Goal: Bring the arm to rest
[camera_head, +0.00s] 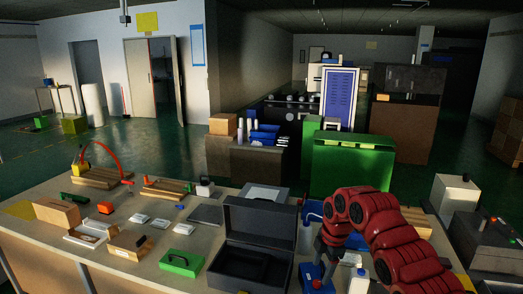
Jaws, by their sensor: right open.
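My red right arm (395,240) comes in from the lower right, arches over the bench (150,272) and bends downward. My right gripper (326,254) hangs at its end, small and dark, just right of the open dark case (247,262). It is open, and I see nothing held between its fingers. A blue piece with a red knob (316,282) is just below it; I cannot tell whether they touch. My left gripper is not in view.
A green block with a handle (181,262), a brown box (57,211) and wooden racks (97,178) stand on the bench's left part. A white bottle (359,281) stands close to the right arm. A green cabinet (350,165) is behind the bench.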

